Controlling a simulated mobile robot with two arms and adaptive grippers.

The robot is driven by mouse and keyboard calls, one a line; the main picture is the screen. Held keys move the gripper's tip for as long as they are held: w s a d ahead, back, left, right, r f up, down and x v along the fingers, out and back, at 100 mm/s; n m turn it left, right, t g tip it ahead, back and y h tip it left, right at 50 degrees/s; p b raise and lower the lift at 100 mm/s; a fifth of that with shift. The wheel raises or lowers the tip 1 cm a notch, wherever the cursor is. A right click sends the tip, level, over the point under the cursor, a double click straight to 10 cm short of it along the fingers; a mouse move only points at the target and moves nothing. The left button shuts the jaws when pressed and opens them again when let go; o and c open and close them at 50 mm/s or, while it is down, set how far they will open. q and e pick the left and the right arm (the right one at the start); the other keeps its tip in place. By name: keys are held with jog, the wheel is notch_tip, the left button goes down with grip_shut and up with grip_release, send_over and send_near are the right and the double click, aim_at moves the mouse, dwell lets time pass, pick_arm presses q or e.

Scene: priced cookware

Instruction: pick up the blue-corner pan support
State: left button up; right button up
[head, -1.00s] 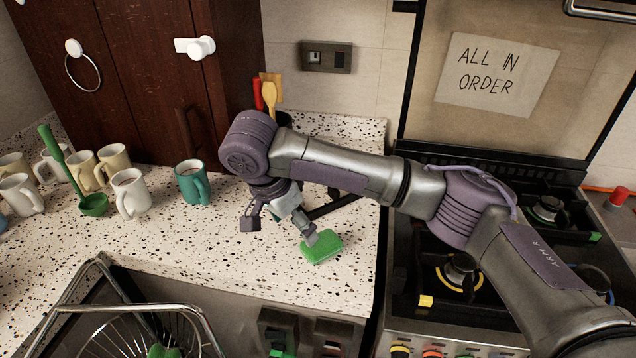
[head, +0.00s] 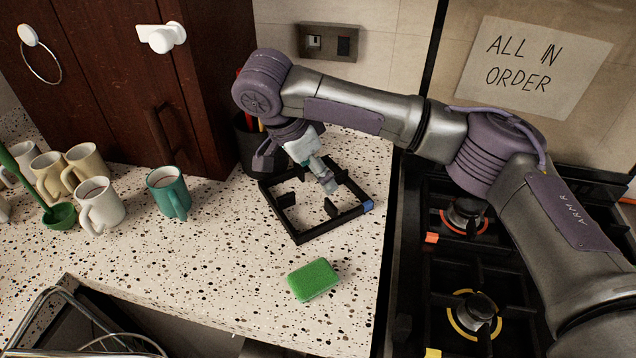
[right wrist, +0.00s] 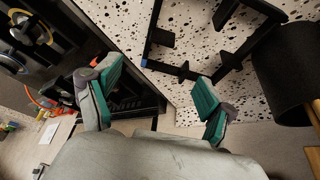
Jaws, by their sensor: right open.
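The blue-corner pan support (head: 334,225) is a black square frame with inward prongs, lying flat on the speckled counter. Its blue corner (head: 367,206) points right, toward the stove. My right gripper (head: 297,172) is over the frame's back left part in the head view, open and empty. In the right wrist view, the open fingers of my right gripper (right wrist: 157,92) are spread apart, with the pan support (right wrist: 240,52) beyond them and its blue corner (right wrist: 182,70) between the fingers' lines. I see no contact. My left gripper is not in view.
A green sponge (head: 313,280) lies in front of the frame. A dark utensil pot (head: 250,145) stands close behind left. A teal mug (head: 168,192) and several pale mugs stand left. The stove (head: 450,270) is right; a sink rack is front left.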

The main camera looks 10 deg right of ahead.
aim_at(330, 206)
jog(key=x, duration=0.6)
jog(key=shift+s+d+f+p, duration=0.1)
jog(key=shift+s+f+p, duration=0.2)
jog(key=shift+f, duration=0.15)
jog(key=shift+w+d+f, duration=0.1)
jog(key=shift+f, duration=0.45)
jog(key=x, duration=0.1)
jog(key=p+x, duration=0.1)
jog(key=x, duration=0.2)
jog(key=shift+a+f, duration=0.25)
jog(key=shift+a, duration=0.05)
jog(key=shift+w+d+f, duration=0.1)
jog(key=shift+f, duration=0.2)
jog(key=shift+c, duration=1.9)
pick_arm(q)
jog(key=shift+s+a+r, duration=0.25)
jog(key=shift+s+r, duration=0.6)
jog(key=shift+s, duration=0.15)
pick_arm(e)
grip_shut()
